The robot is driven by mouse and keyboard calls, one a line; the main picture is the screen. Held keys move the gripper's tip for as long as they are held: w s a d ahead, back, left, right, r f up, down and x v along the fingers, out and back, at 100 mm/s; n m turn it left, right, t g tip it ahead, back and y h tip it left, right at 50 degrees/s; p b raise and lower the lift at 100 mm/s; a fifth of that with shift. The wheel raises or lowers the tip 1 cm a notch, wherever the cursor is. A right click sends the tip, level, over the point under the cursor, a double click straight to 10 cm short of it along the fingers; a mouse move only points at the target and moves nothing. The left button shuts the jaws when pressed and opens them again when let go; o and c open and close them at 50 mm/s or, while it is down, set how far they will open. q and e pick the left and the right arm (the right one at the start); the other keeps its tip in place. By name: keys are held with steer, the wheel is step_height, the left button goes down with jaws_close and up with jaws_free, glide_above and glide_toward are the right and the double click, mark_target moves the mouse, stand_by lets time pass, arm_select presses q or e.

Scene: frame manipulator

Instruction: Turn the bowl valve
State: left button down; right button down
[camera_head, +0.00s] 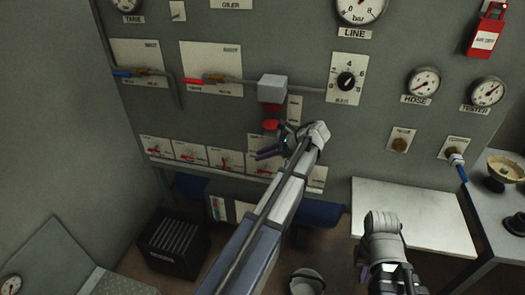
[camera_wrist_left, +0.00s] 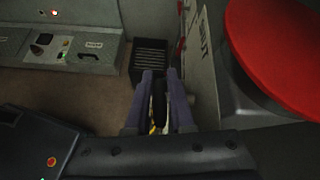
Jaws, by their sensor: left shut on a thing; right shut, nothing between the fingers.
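A grey block (camera_head: 272,88) on the panel sits in line with a pipe. A dark red bowl-like part hangs below it, with a brighter red piece (camera_head: 271,125) under that. A large red disc (camera_wrist_left: 285,50) fills the upper right of the left wrist view. My left gripper (camera_head: 268,153) is just below the red piece. In the left wrist view its fingers (camera_wrist_left: 159,85) are closed around a dark part (camera_wrist_left: 159,100), whose identity is unclear. My right gripper (camera_head: 385,270) is low at the bottom edge, away from the panel, shut and empty; its fingertips are hard to make out.
Left of the block are a blue-handled valve (camera_head: 125,73) and a red-handled valve (camera_head: 200,81). A selector dial (camera_head: 346,81) is to the right. A white worktop (camera_head: 420,205) and a dark crate (camera_head: 172,245) stand below. The floor between them is partly free.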

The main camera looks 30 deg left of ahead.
stand_by(0.4)
arm_select(q)
steer(key=c, duration=1.1)
jaws_free()
steer(key=shift+d, duration=0.1)
steer(key=p+v, duration=0.4)
steer(key=v, duration=0.3)
steer(key=shift+d+r, duration=0.2)
steer(key=shift+d, duration=0.05)
